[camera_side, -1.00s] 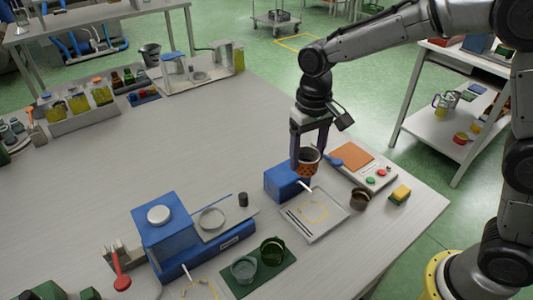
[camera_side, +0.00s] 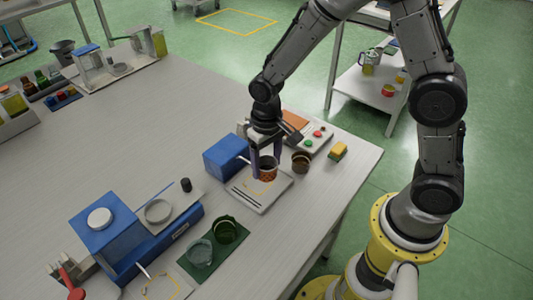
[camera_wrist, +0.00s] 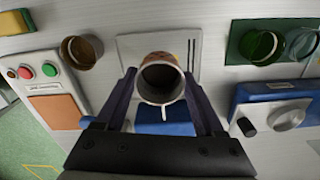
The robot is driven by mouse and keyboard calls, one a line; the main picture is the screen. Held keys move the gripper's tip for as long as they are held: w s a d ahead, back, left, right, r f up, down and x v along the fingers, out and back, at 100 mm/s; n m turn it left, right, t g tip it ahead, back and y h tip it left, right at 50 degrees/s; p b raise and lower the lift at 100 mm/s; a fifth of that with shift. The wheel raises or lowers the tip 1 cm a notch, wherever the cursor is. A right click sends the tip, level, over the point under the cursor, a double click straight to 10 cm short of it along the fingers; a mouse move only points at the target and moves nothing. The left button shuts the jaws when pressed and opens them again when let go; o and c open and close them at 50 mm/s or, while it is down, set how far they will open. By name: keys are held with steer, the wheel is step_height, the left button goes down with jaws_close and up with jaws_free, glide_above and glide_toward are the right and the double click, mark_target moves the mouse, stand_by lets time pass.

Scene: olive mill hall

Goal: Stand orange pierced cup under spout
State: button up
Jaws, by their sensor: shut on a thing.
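The orange pierced cup (camera_side: 268,173) is upright between the two fingers of my gripper (camera_side: 265,170), which is shut on it. In the wrist view the cup (camera_wrist: 161,82) shows its dark open mouth, with a finger on either side. The cup is low over the pale tray (camera_side: 246,200); I cannot tell whether its base touches. The blue box (camera_side: 222,158) stands just behind the tray. Its thin white spout (camera_side: 243,159) points toward the cup, and in the wrist view the spout's tip (camera_wrist: 163,113) is at the cup's rim. The yellow outline on the tray is partly hidden.
A brown cup (camera_side: 301,162) and a yellow sponge (camera_side: 338,151) are right of the tray. A panel with buttons (camera_side: 312,141) lies behind them. Two glasses stand on a green mat (camera_side: 208,265) at front left, beside a blue scale-like device (camera_side: 105,230). The table's left middle is clear.

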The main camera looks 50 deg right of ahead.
mark_target(267, 176)
steer(key=shift+f, duration=2.6)
steer(key=shift+w+f, duration=0.15)
steer(key=shift+f, duration=0.1)
steer(key=shift+w, duration=1.35)
steer(key=shift+w, duration=0.1)
steer(key=o, duration=1)
steer(key=shift+f, duration=0.1)
steer(key=shift+o, duration=0.2)
steer(key=shift+s+r, duration=0.2)
steer(key=shift+r, duration=1.05)
steer(key=shift+s+r, duration=0.15)
steer(key=shift+r, duration=1.15)
steer(key=shift+s+r, duration=0.2)
steer(key=shift+r, duration=1.05)
